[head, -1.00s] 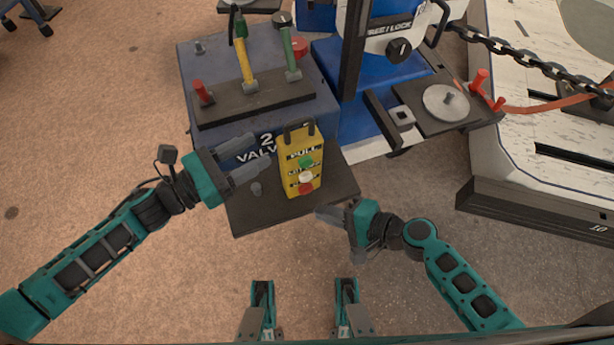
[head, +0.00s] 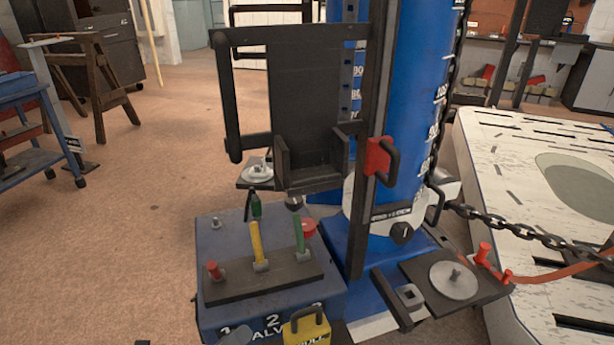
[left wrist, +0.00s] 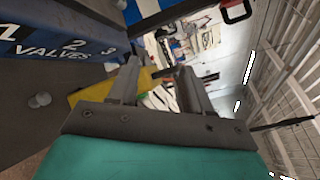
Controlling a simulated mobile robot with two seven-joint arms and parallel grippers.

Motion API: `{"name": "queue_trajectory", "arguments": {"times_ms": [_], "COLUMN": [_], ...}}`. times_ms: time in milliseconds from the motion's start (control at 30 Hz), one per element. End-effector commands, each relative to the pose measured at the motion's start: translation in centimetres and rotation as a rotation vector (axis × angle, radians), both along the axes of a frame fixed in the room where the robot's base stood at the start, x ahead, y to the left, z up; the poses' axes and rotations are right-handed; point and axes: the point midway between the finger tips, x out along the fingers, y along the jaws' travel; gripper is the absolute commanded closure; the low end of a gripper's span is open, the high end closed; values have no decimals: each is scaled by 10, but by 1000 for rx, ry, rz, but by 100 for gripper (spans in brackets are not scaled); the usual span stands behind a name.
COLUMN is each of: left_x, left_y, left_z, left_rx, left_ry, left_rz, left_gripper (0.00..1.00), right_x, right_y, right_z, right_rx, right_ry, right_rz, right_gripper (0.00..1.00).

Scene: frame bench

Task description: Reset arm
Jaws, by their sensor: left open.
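My left gripper (left wrist: 158,82) is open, with its two grey fingers spread and nothing visible held between them. In the head view only a grey finger tip of it (head: 236,336) shows at the bottom edge, beside the yellow control box (head: 307,330). In the left wrist view the yellow box (left wrist: 88,94) lies behind the fingers; I cannot tell whether they touch it. Most of the box is cut off in the head view. My right gripper is out of view.
The blue valve box (head: 212,244) carries a yellow lever (head: 257,242), green levers and a red knob (head: 309,228). Behind it stands a blue column (head: 408,110) with a black bracket (head: 312,95). A chain (head: 520,235) and white platform (head: 535,165) are right.

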Motion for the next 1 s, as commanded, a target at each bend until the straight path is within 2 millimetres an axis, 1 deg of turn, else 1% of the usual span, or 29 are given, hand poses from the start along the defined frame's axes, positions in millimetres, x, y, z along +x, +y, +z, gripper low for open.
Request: {"name": "queue_trajectory", "arguments": {"times_ms": [33, 167, 300, 400, 500, 600, 700, 800, 1000], "left_x": [-1, -6, -18, -30, -45, -58, -68, -72, -73], "left_y": [2, 12, 24, 33, 40, 45, 48, 49, 50], "left_z": [6, 3, -3, -8, -14, -19, -23, -25, -26], "left_rx": [-120, -447, -824, -1099, -1355, -1559, -1696, -1767, -1784], "left_ry": [117, 413, 701, 878, 1018, 1112, 1166, 1189, 1195], "left_rz": [66, 237, 438, 588, 730, 846, 924, 962, 972], "left_gripper": [51, 51, 51, 51, 51, 51, 51, 51, 51], "right_x": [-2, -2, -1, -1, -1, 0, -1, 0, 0], "right_y": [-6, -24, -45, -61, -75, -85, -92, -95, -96], "right_z": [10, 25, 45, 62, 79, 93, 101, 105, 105], "right_rx": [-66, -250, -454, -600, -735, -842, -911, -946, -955], "right_ry": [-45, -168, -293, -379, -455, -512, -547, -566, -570], "right_rz": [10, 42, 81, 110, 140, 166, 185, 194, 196], "right_gripper": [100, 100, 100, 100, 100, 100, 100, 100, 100]}}
